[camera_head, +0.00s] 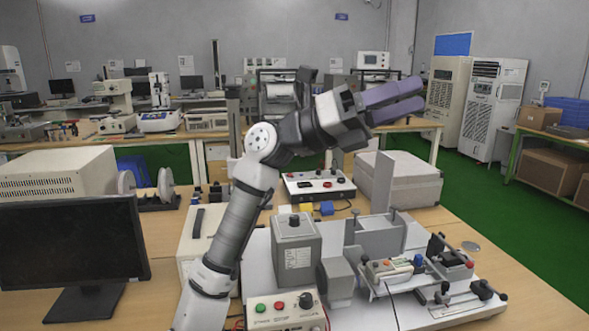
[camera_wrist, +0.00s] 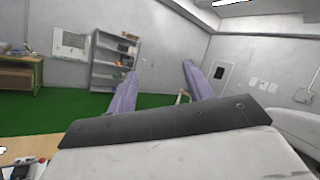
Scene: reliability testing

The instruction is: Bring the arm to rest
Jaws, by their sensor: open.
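My arm rises from the bottom of the head view, bends at a white joint, and reaches up and to the right. My gripper (camera_head: 418,93) is raised well above the bench, with its purple fingers pointing right. In the wrist view the two fingers of my gripper (camera_wrist: 160,75) stand apart with nothing between them. The gripper is open and empty, and touches nothing that I can see.
Below the arm, a test rig (camera_head: 294,256) and a control box with buttons (camera_head: 285,309) stand on the wooden bench (camera_head: 540,300). A monitor (camera_head: 70,245) is at left. White cabinets (camera_head: 490,108) stand behind at right. Shelves (camera_wrist: 113,62) show in the wrist view. Green floor lies at right.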

